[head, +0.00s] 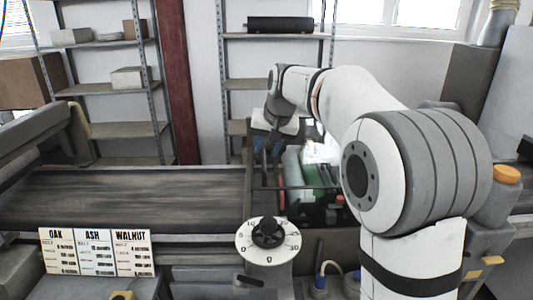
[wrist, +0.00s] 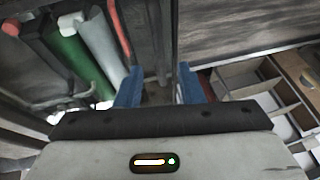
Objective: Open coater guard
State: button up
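The coater (head: 300,200) stands in the middle of the head view, at the right end of the belt. Inside its dark frame are a green roller (head: 312,172) and a pale grey roller (head: 291,165). In the wrist view the green roller (wrist: 80,62) and pale roller (wrist: 103,45) lie left of my fingers. I cannot clearly make out the guard or its handle. My gripper (head: 268,145) is above the coater's left back part. In the wrist view my gripper (wrist: 158,86) has its two blue fingers apart, with nothing visibly held between them.
A dark conveyor belt (head: 125,200) runs to the left. A numbered dial (head: 268,241) and wood recipe cards (head: 96,252) are at the front. Shelves (head: 110,90) stand behind. A tray with compartments (wrist: 267,101) is at the right of the wrist view. My arm hides the coater's right side.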

aim_at(264, 158)
jog(key=shift+x, duration=1.75)
grip_shut()
